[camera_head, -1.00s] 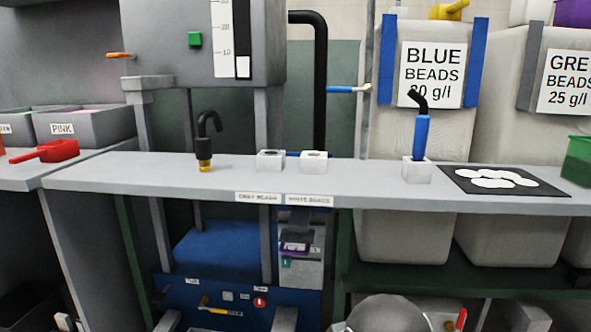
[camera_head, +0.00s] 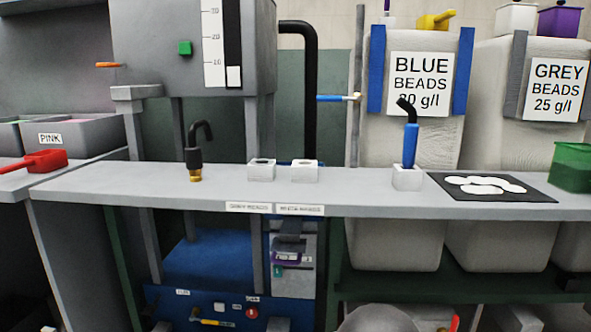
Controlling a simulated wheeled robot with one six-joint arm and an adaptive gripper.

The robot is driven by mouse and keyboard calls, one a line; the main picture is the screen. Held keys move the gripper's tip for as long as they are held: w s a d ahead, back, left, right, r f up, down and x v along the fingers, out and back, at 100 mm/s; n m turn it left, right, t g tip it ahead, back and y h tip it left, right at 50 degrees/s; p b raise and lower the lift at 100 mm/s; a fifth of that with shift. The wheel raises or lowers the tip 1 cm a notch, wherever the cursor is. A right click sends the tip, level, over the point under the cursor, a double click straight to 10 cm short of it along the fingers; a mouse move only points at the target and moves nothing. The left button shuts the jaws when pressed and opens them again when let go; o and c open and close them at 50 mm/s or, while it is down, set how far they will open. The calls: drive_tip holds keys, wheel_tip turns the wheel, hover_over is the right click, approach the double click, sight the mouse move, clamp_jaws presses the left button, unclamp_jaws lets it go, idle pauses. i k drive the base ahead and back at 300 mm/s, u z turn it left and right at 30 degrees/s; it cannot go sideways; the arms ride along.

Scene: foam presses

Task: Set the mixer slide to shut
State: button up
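No part in view is labelled as the mixer slide, so I cannot tell for sure which one it is. A large grey box-shaped vessel (camera_head: 190,45) stands behind the shelf. A blue handle with a pale end (camera_head: 335,98) is right of the black pipe. My gripper is not in view.
A grey shelf (camera_head: 340,187) crosses the view, carrying a black hooked nozzle (camera_head: 194,152), two white blocks, a blue-handled tool (camera_head: 410,145) and a black mat (camera_head: 531,193). Bead sacks (camera_head: 440,145) stand behind. Below are a blue press (camera_head: 208,262) and a control panel.

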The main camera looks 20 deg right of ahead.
sight(298, 249)
drive_tip(key=k, duration=0.5)
drive_tip(key=u, duration=1.2)
drive_tip(key=i, duration=1.05)
drive_tip(key=z, duration=1.95)
